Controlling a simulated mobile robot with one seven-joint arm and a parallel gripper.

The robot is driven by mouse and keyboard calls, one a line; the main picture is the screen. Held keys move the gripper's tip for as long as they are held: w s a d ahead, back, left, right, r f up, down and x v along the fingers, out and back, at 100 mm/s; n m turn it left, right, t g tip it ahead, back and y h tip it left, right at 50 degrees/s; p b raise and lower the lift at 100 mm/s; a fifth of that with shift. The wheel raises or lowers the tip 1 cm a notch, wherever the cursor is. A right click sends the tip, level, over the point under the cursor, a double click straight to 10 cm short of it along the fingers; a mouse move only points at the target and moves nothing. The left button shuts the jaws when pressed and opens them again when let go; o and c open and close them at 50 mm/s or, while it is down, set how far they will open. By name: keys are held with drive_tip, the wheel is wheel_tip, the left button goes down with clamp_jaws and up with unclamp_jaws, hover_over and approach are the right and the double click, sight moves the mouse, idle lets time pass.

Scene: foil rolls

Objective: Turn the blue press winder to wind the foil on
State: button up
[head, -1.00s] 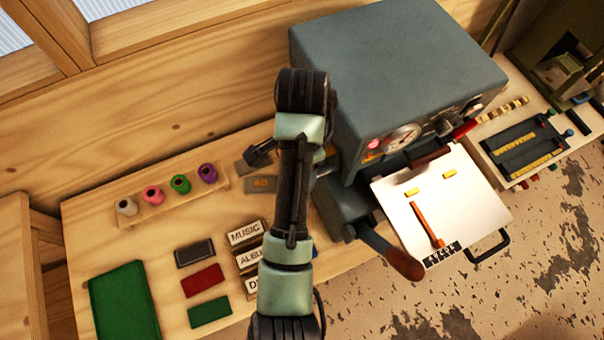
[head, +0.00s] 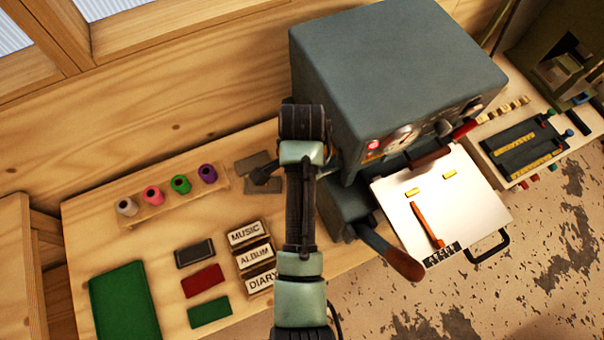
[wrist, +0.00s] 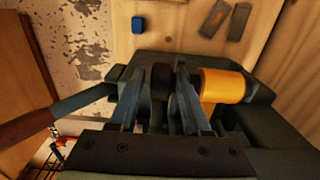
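In the wrist view a gold foil roll (wrist: 222,85) sits on the side of the dark press, just right of my gripper (wrist: 161,85). The fingers stand apart on either side of a dark round part (wrist: 160,80) beside the roll. Contact with it is not clear. A small blue block (wrist: 138,24) lies on the wooden bench, beyond the fingertips. I cannot make out a blue winder for certain.
A brown-handled lever (head: 400,262) sticks out at the press front, beside a white plate (head: 480,200). Label blocks (head: 248,257) and coloured pads (head: 202,280) lie left of my arm. A spool rack (head: 165,200) stands behind them. The bench's left part has free room.

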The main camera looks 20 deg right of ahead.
clamp_jaws()
drive_tip(key=shift+d, duration=0.1)
drive_tip(key=shift+d+r+y+p, duration=0.2)
drive_tip(key=shift+y+p, duration=0.3)
drive_tip(key=shift+y, duration=0.4)
drive_tip(key=shift+d+f+y, duration=0.15)
drive_tip(key=shift+d+y, duration=0.05)
drive_tip(key=shift+y, duration=1.2)
drive_tip(key=shift+o, duration=1.4)
unclamp_jaws()
